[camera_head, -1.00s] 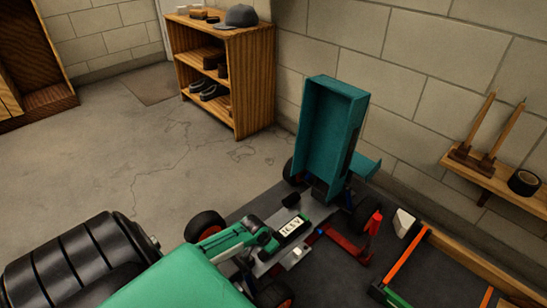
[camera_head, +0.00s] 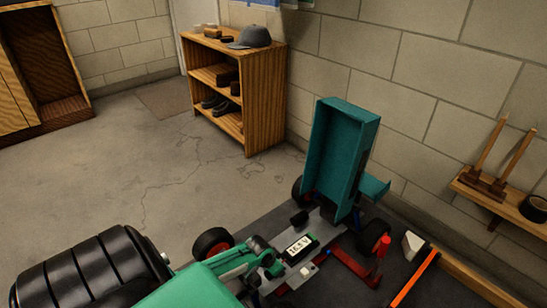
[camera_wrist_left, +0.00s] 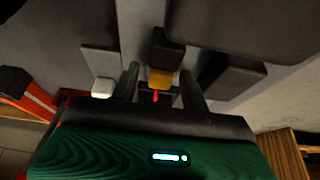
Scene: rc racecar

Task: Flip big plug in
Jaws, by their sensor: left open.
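The RC car (camera_head: 335,225) stands on the dark mat with its tall teal body part upright at the back. A pack with a white label (camera_head: 298,246) lies on its grey chassis, with a small white block (camera_head: 307,271) beside it. My left arm's black sleeve and green link reach over the car's near side and hide part of it. In the left wrist view my left gripper (camera_wrist_left: 161,76) has its fingers apart. A yellow piece (camera_wrist_left: 160,78), perhaps the big plug, sits between them under a black block (camera_wrist_left: 164,46), with red below. I cannot tell whether the fingers touch it. My right gripper is not in view.
A red stand (camera_head: 352,268) is right of the car, near an orange bar (camera_head: 415,279). A wall shelf (camera_head: 505,200) with tools and black tape is at the right. A wooden shelf unit (camera_head: 250,105) stands behind. The floor at left is clear.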

